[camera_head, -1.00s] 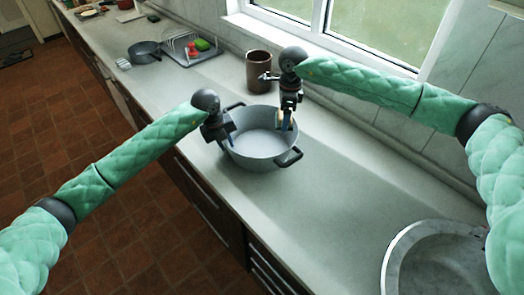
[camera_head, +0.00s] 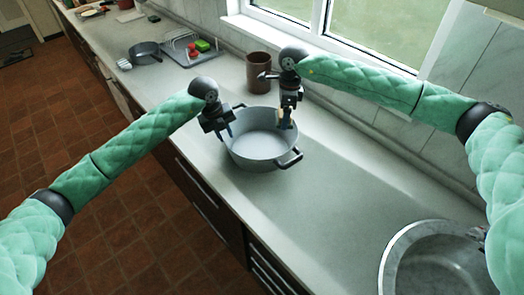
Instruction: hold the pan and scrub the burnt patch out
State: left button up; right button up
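The grey pan (camera_head: 262,150) stands on the counter with its dark handles at the back left and front right. Its inside looks plain grey, and I can make out no clear burnt patch. My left gripper (camera_head: 226,133) is at the pan's left rim, pointing down. Its two bluish fingertips show apart, and it looks open; whether it touches the rim is unclear. My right gripper (camera_head: 286,116) points down over the pan's back right side, shut on a small tan scrubber (camera_head: 284,124). The scrubber's lower end is too small to judge for contact.
A brown crock (camera_head: 258,70) stands behind the pan near the window. A rack with red and green items (camera_head: 202,45) and a dark pot (camera_head: 145,50) are farther left. The counter between pan and sink is clear.

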pick_arm(q)
jog(key=shift+v, duration=0.85)
jog(key=shift+d, duration=0.2)
jog(key=o, duration=0.6)
jog(key=shift+w+d+p+v, duration=0.1)
jog(key=shift+d+p+v, duration=0.1)
jog(key=shift+v, duration=2.75)
jog(key=shift+w+d+p+v, duration=0.1)
jog(key=shift+d+p+v, duration=0.1)
jog(key=shift+v, duration=2.8)
jog(key=shift+w+d+p+v, duration=0.1)
jog(key=shift+d+p+v, duration=0.1)
jog(key=shift+v, duration=2.75)
jog(key=shift+r, duration=0.15)
